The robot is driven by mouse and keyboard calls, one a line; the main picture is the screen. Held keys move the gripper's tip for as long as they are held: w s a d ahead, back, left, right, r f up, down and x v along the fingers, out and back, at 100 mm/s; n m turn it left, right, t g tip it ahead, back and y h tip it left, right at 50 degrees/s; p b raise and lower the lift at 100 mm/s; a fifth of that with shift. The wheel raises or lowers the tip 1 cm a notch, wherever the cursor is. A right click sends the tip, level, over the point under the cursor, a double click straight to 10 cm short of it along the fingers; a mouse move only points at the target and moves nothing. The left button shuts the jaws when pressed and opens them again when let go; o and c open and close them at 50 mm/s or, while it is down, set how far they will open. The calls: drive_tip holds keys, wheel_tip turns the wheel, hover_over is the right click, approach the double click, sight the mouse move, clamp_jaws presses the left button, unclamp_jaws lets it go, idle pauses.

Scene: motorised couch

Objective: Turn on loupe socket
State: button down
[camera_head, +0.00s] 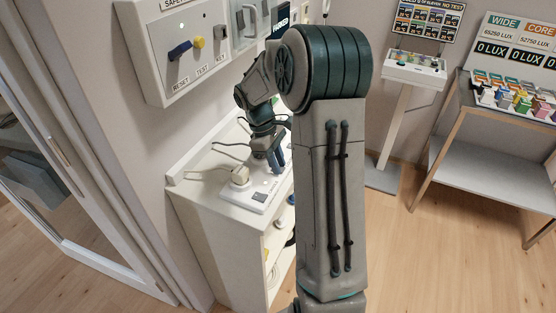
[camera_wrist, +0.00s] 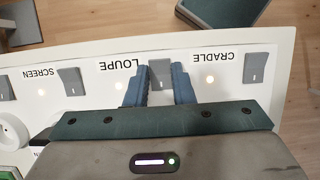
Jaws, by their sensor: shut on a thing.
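A white socket strip (camera_head: 262,192) lies on top of the white cabinet. In the wrist view its panel (camera_wrist: 270,45) shows upside-down labels SCREEN, LOUPE and CRADLE. The grey rocker switch beside the LOUPE label (camera_wrist: 160,70) stands between my gripper's two blue fingers (camera_wrist: 160,85), which are closed on its sides. A small pale light (camera_wrist: 118,86) shows by the LOUPE label. In the head view my gripper (camera_head: 276,161) points down at the strip.
The SCREEN switch (camera_wrist: 70,82) and CRADLE switch (camera_wrist: 254,67) stand to either side. A pale plug (camera_head: 239,175) sits in the strip, with dark cables nearby. Open floor (camera_head: 420,250) lies to the right.

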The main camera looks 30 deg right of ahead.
drive_tip(key=c, duration=1.2)
unclamp_jaws()
drive_tip(key=shift+c, duration=0.2)
drive_tip(key=v, duration=1.4)
drive_tip(key=s+a+f+m+t+y, duration=0.1)
drive_tip(key=s+a+m+t, duration=0.2)
drive_tip(key=s, duration=0.8)
drive_tip(key=s+a+f+m+t+y, duration=0.1)
drive_tip(key=s+a+f+m+t, duration=0.1)
drive_tip(key=s+a, duration=0.5)
drive_tip(key=s+m+t, duration=0.1)
drive_tip(key=s+m, duration=0.1)
drive_tip(key=s, duration=0.3)
drive_tip(key=shift+s+a+f+m, duration=0.25)
drive_tip(key=shift+f+m, duration=0.05)
